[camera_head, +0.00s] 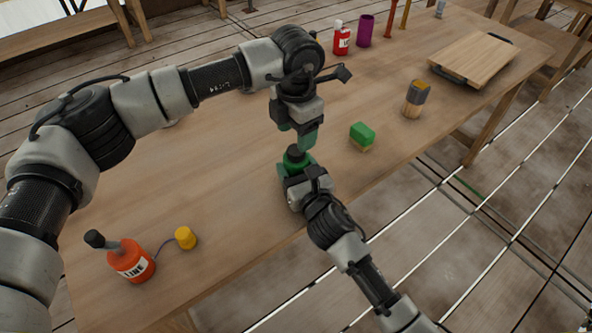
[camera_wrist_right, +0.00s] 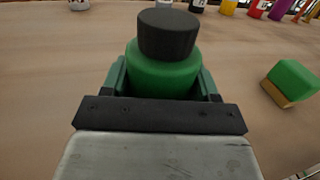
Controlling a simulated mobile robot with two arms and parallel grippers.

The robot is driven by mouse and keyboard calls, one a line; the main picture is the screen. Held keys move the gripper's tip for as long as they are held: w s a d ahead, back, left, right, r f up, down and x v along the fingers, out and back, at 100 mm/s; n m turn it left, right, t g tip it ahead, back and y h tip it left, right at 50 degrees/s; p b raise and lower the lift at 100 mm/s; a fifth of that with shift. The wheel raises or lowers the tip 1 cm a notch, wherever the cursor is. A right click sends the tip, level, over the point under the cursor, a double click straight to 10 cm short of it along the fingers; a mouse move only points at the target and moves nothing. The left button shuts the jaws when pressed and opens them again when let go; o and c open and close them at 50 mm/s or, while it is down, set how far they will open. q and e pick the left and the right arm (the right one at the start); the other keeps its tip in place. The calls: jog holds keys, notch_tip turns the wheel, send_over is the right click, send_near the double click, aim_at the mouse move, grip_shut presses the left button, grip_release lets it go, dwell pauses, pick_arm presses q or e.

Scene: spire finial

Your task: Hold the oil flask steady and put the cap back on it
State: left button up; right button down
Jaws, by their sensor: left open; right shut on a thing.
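The green oil flask (camera_head: 295,160) stands near the table's front edge, upright. It also shows in the right wrist view (camera_wrist_right: 164,72). A black cap (camera_wrist_right: 168,34) sits on its top; I cannot tell how firmly it is seated. My right gripper (camera_head: 295,176) is shut on the flask's body, with a green finger on each side of it. My left gripper (camera_head: 305,142) is open, just above and slightly right of the cap, pointing down. Nothing shows between its fingers. The lower part of the flask is hidden by the right gripper.
A green-and-tan block (camera_head: 362,136) lies right of the flask. A brush-like can (camera_head: 415,98) and a wooden board (camera_head: 474,58) are farther right. A red bottle (camera_head: 341,38) and purple cup (camera_head: 365,30) stand behind. An orange bottle (camera_head: 131,262) with a tethered yellow cap (camera_head: 185,237) is front left.

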pick_arm(q)
jog(key=shift+f, duration=2.5)
jog(key=c, duration=0.9)
jog(key=o, duration=1.1)
notch_tip(320, 180, up, 12)
jog(key=shift+r, duration=0.1)
pick_arm(e)
jog(key=shift+c, duration=0.9)
grip_release()
